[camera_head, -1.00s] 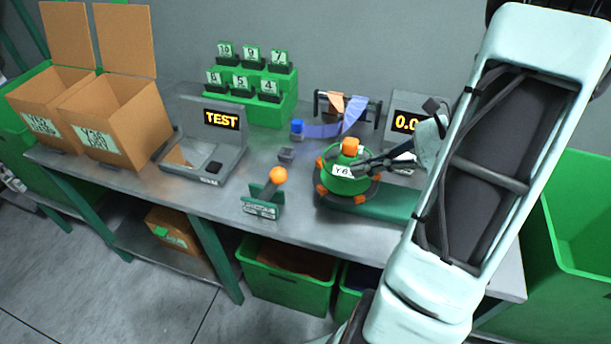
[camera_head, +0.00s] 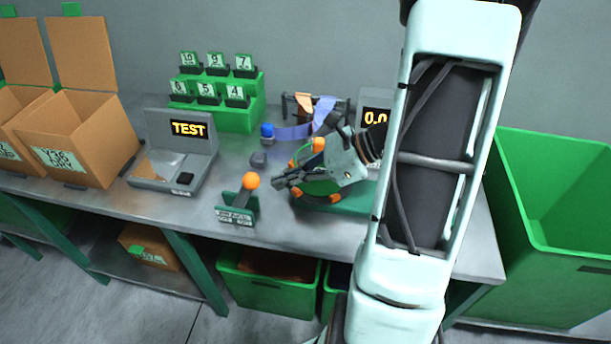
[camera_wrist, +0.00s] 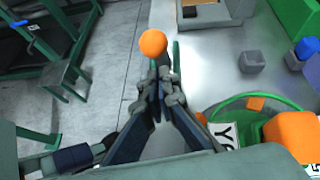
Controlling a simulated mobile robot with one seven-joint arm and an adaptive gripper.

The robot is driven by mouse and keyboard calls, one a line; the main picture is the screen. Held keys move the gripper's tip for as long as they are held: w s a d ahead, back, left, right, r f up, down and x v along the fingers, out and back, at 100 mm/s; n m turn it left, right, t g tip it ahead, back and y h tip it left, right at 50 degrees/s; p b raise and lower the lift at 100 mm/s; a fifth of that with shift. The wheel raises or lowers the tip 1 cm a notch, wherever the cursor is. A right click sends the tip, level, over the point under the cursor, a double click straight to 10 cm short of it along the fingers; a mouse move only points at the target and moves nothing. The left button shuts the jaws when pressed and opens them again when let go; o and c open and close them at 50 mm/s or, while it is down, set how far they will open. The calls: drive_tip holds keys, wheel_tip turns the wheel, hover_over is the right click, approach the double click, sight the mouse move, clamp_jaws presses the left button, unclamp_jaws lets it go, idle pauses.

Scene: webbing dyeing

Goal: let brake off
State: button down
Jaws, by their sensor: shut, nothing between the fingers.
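The brake looks to be the lever with an orange ball knob (camera_head: 250,181) on a green bracket (camera_head: 238,210) at the table's front edge. Its small label is too blurred to read. The lever leans up and to the right in the head view. My gripper (camera_head: 279,182) is shut and empty, just right of the knob, with a small gap in the head view. In the wrist view the knob (camera_wrist: 153,43) shows just beyond the closed fingertips (camera_wrist: 166,75); I cannot tell if they touch. The lever's shaft is mostly hidden there.
A green reel with orange blocks (camera_wrist: 290,135) is close beside my gripper, partly hidden by it in the head view. A TEST device (camera_head: 180,150) stands left, a green stepped rack (camera_head: 240,118) behind. A dark grey block (camera_head: 258,159) lies behind the lever.

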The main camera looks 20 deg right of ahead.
drive_tip(key=shift+w+a+r, duration=0.15)
drive_tip(key=shift+w+a, duration=0.05)
drive_tip(key=shift+a, duration=0.25)
drive_tip(key=shift+w+a+r, duration=0.1)
drive_tip(key=shift+w+a, duration=0.05)
drive_tip(key=shift+a, duration=0.25)
drive_tip(key=shift+w+r+p, duration=0.1)
drive_tip(key=shift+r+p, duration=0.1)
drive_tip(key=shift+p, duration=0.15)
drive_tip(key=shift+w+a+r+h+p, duration=0.1)
drive_tip(key=shift+a+h+p, duration=0.2)
drive_tip(key=shift+p, duration=0.15)
